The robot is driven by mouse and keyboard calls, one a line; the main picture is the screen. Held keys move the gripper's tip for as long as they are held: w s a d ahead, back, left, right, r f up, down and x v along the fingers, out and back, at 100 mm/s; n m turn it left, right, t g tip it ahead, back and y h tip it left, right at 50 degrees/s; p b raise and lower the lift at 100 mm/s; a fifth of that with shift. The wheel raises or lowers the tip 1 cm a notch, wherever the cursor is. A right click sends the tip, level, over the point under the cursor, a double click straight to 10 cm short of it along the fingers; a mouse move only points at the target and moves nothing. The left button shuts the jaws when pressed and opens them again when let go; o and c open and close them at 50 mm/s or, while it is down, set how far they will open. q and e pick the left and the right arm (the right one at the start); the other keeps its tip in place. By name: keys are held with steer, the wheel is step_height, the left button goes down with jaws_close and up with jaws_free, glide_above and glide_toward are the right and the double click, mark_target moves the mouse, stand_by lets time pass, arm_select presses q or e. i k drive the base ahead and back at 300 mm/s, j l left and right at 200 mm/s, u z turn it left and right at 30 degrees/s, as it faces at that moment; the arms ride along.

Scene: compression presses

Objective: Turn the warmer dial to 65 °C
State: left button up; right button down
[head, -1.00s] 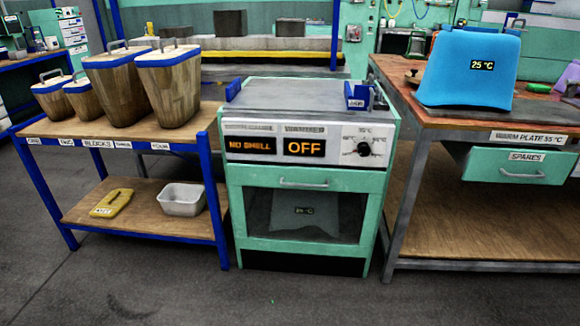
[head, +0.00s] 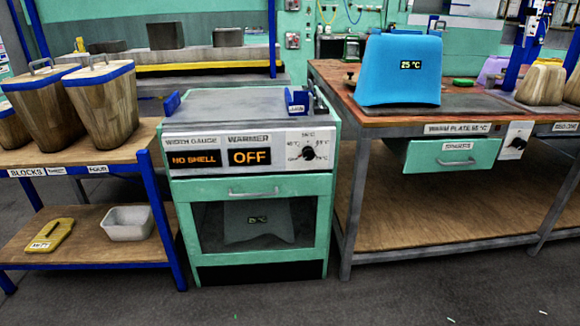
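The warmer (head: 253,188) is a green cabinet with a white control panel, standing between two tables. Its black dial (head: 307,153) is at the right of the panel, with small temperature marks around it that are too small to read surely. The warmer display (head: 249,157) reads OFF, and the width gauge display (head: 194,160) reads NO SHELL. Behind the warmer's window a grey shell (head: 258,222) shows a 25 °C label. Neither of my grippers is in view.
A blue shell (head: 400,70) marked 25 °C stands on the right bench (head: 335,84). A second dial (head: 517,143) is on that bench's front. Wooden blocks (head: 103,105) stand on the left rack. The floor before the warmer is clear.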

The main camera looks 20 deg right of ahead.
mark_target(308, 153)
steer(key=i+l, duration=0.1)
steer(key=l, duration=0.95)
steer(key=l+u, duration=0.1)
steer(key=l, duration=0.95)
steer(key=i, duration=0.05)
